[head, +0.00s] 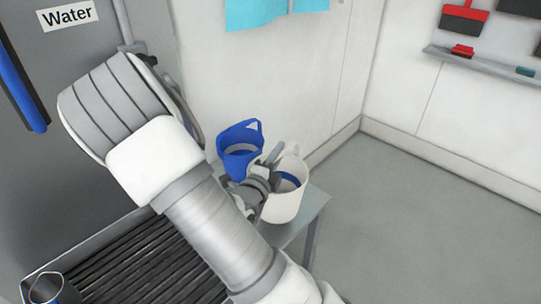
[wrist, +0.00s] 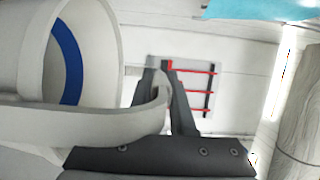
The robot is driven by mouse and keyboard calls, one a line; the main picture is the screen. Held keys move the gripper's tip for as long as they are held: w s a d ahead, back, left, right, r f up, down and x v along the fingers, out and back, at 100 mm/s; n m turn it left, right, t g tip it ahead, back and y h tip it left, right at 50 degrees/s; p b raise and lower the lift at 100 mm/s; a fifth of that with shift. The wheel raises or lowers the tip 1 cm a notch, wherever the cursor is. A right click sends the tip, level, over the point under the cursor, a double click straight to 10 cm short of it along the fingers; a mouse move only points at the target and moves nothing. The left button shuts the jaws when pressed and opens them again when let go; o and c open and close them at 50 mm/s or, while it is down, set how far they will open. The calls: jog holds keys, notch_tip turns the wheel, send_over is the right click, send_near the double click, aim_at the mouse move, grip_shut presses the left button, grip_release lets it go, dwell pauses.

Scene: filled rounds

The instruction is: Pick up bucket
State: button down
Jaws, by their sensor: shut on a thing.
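A white bucket (head: 283,206) with a blue band inside stands at the corner of a grey table in the head view. It fills the left of the wrist view (wrist: 100,50), with a curved white handle or rim part reaching between my fingers. My gripper (head: 272,157) is at the bucket's left side and shut on that white part; its dark fingers show in the wrist view (wrist: 168,95). A blue bucket (head: 238,134) stands just behind and left of the white one, apart from my fingers. My arm hides part of the table and the lower blue bucket.
The grey table (head: 315,207) ends just right of the white bucket, with open floor (head: 430,220) beyond. A dark slatted grate (head: 150,265) lies at lower left, with a metal jug (head: 45,290) near it. A wall shelf (head: 480,63) holds brushes at upper right.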

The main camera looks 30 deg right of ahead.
jog(key=s+r+p, duration=0.1)
jog(key=s+r, duration=0.1)
jog(key=s+p, duration=0.1)
jog(key=shift+s+d+r+p, duration=0.2)
jog(key=shift+d+r+p, duration=0.1)
jog(key=shift+r, duration=0.1)
jog(key=shift+s+d+r+p, duration=0.1)
jog(key=shift+s+r+p, duration=0.2)
jog(key=shift+s+p, duration=0.95)
jog(key=shift+s+d+r+p, duration=0.1)
jog(key=shift+s+r+p, duration=0.2)
jog(key=shift+p, duration=2)
jog(key=shift+s+d+r+p, duration=0.1)
jog(key=shift+s+r+p, duration=0.4)
jog(key=shift+p, duration=1.25)
jog(key=shift+s+f, duration=0.1)
jog(key=shift+f, duration=0.15)
